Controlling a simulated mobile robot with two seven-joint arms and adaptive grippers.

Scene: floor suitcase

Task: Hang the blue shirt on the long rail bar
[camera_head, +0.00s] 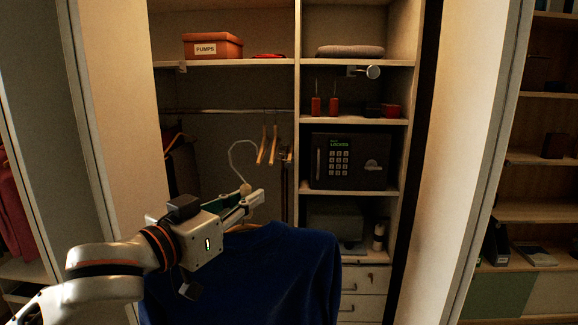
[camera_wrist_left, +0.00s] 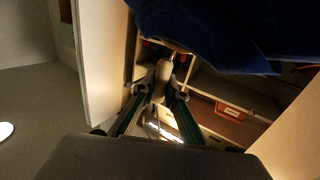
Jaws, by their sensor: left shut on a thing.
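The blue shirt (camera_head: 265,270) hangs on a wooden hanger in front of the open wardrobe. Its pale metal hook (camera_head: 232,155) points up, below the long rail bar (camera_head: 220,111) and apart from it in the picture. My left gripper (camera_head: 246,196) is shut on the hanger's neck, just under the hook. In the left wrist view, the fingertips (camera_wrist_left: 165,90) close on the wooden neck (camera_wrist_left: 163,72), and the blue shirt (camera_wrist_left: 210,30) fills the top. The shirt hides the wardrobe's lower part. My right gripper is not in view.
Wooden hangers (camera_head: 267,146) hang at the rail's right end, by the upright divider (camera_head: 297,90). Dark clothing (camera_head: 180,165) hangs at its left. The rail's middle looks free. A safe (camera_head: 348,161) stands right of the divider. An orange box (camera_head: 212,46) sits on the shelf above.

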